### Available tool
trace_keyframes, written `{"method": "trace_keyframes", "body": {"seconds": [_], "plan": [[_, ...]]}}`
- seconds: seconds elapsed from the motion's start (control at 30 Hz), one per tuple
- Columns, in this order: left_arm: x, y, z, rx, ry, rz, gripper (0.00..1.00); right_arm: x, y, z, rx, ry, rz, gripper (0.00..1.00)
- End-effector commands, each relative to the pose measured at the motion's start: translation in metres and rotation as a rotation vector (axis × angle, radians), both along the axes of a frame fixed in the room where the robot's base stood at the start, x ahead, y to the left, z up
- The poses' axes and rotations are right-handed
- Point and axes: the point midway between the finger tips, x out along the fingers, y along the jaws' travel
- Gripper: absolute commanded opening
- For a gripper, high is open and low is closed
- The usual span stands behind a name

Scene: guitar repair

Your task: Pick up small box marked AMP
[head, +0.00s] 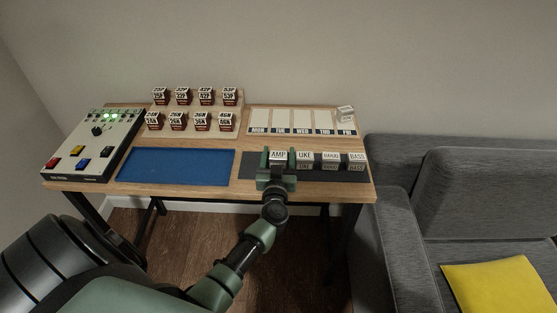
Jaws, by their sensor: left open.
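The small box marked AMP (278,155) stands at the left end of a row on a dark grey mat (250,172) at the table's front right. Its white top with the AMP label shows; its lower part is partly hidden by my gripper. My left gripper (277,164) is open at the AMP box, with a finger showing on its left side and another at its right. I cannot tell whether the fingers touch it. My right gripper is not in view.
Boxes marked UKE (305,157), BANJO (330,158) and BASS (356,158) stand close to the right. A blue mat (176,166) lies left, beside a control panel (94,143). Behind are a weekday board (303,121) and a rack of small boxes (200,106). A grey sofa (480,180) stands right.

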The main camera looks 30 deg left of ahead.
Motion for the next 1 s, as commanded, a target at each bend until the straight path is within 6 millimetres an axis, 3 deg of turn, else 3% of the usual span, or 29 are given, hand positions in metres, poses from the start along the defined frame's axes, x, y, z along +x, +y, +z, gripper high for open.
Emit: {"method": "trace_keyframes", "body": {"seconds": [0.1,0.3,0.67,0.87,1.0], "plan": [[0.000,0.000,0.000,0.000,0.000,-0.001,0.59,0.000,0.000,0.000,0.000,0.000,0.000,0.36],[0.000,0.000,0.001,0.001,-0.001,0.000,0.08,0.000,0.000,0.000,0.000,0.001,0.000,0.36],[0.000,-0.001,0.009,-0.002,-0.001,0.000,0.08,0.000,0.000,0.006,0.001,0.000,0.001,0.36],[0.000,-0.001,0.040,-0.002,-0.004,0.001,0.08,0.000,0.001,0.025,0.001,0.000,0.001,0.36],[0.000,-0.001,0.081,-0.005,-0.005,0.001,0.08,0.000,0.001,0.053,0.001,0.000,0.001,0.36]]}}
